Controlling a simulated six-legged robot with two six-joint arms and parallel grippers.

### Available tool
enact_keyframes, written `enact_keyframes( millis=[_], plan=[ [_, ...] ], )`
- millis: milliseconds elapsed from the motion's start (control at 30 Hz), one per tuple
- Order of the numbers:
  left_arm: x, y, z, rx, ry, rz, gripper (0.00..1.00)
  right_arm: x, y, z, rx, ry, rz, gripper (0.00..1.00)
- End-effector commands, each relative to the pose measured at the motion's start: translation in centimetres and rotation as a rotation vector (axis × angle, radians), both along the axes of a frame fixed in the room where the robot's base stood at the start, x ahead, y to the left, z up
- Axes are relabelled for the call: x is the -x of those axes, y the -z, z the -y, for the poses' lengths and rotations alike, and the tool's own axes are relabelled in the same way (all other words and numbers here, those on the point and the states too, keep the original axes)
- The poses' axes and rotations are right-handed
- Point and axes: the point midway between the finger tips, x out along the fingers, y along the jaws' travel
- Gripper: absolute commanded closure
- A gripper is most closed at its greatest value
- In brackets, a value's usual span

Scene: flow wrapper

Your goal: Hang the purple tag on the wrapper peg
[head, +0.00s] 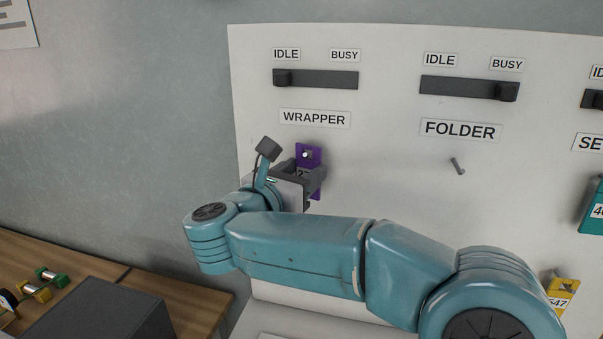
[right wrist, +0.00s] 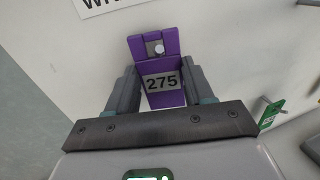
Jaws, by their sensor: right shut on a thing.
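The purple tag (head: 314,157), numbered 275, is upright against the white board below the WRAPPER label (head: 315,119). It also shows in the right wrist view (right wrist: 160,66). My right gripper (head: 307,174) is shut on the tag's lower part, with one finger at each side edge. The light tip of the wrapper peg (right wrist: 159,48) shows at the hole near the tag's top, and the peg seems to pass through it. Whether the tag's back touches the board is hidden. My left gripper is not in view.
The FOLDER peg (head: 457,166) is bare. The WRAPPER slider (head: 283,78) is at IDLE and the FOLDER slider (head: 506,91) at BUSY. A teal tag (head: 592,213) and a yellow tag (head: 562,295) are at the right. A wooden table (head: 190,295) is at lower left.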

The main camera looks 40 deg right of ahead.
Motion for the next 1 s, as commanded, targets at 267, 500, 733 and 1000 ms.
enact_keyframes(
  millis=[267,500,733,1000],
  plan=[
    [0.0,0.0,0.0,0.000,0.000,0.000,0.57,0.0,0.0,0.0,0.000,0.000,0.000,0.82],
    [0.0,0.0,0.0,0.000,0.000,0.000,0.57,0.0,0.0,0.0,0.000,0.000,0.000,0.18],
    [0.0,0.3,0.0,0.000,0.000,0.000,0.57,0.2,0.1,-0.5,0.000,-0.002,0.000,0.18],
    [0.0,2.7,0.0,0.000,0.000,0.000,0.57,2.6,0.5,-5.7,-0.001,-0.006,0.002,0.18]
  ],
)
